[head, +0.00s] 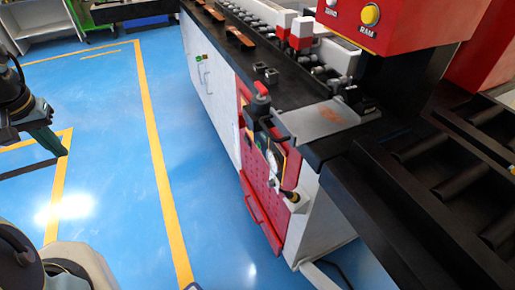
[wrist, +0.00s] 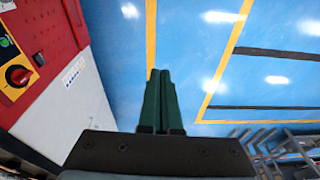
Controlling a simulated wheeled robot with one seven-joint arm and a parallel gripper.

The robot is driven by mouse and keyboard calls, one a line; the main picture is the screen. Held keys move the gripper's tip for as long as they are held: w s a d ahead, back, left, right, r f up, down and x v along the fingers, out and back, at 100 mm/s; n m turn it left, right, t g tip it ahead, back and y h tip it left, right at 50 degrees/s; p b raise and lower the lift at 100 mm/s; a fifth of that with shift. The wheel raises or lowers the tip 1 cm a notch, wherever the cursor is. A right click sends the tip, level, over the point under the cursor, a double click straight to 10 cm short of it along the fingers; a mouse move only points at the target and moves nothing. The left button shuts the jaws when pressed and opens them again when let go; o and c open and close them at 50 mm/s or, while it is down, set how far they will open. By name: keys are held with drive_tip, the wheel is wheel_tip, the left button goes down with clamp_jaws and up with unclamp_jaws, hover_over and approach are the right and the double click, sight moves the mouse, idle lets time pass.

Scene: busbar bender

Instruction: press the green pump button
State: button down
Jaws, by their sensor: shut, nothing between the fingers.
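My gripper (wrist: 160,100) shows in the wrist view with its two green fingers side by side and touching, empty, over the blue floor. In the head view my gripper (head: 52,143) is at the left edge, well apart from the machine. In the wrist view a small green round spot (wrist: 5,42), perhaps the pump button, is at the far left edge on the red panel, above a red rotary knob (wrist: 18,75) on a yellow plate. My fingers are well to the right of it. I cannot make out the green button clearly in the head view.
The red machine head carries a yellow RAM button (head: 370,15). The black bench top (head: 285,90) holds several metal parts. Tools hang on the red cabinet front (head: 262,185). A roller table (head: 440,190) stands at right. Blue floor (head: 105,130) with yellow lines is free.

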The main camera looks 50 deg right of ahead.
sight(259, 145)
drive_tip(key=w+d+f+m+h+b, duration=0.1)
drive_tip(key=w+d+f+m, duration=0.25)
drive_tip(key=d+f, duration=0.55)
drive_tip(key=s+d+f+m+h+b, duration=0.1)
drive_tip(key=s+d+f+m+h, duration=0.1)
drive_tip(key=d+f, duration=0.3)
drive_tip(key=s+d+f+m+g+h+b, duration=0.1)
drive_tip(key=s+d+f, duration=0.4)
drive_tip(key=d, duration=0.9)
drive_tip(key=s+d+f+m+g+h+b, duration=0.1)
drive_tip(key=s+d+f+m+h, duration=0.2)
drive_tip(key=d+f, duration=0.4)
drive_tip(key=s+d+h, duration=0.1)
drive_tip(key=d, duration=0.1)
drive_tip(key=shift+d+f+h+b, duration=0.2)
drive_tip(key=shift+d+h+b, duration=0.15)
drive_tip(key=shift+h, duration=0.05)
drive_tip(key=shift+d+m, duration=0.1)
drive_tip(key=shift+m, duration=0.15)
drive_tip(key=s+d, duration=0.3)
drive_tip(key=d, duration=0.5)
drive_tip(key=shift+b, duration=0.45)
drive_tip(key=shift+d, duration=0.15)
drive_tip(key=shift+s+d, duration=0.15)
drive_tip(key=shift+d, duration=0.1)
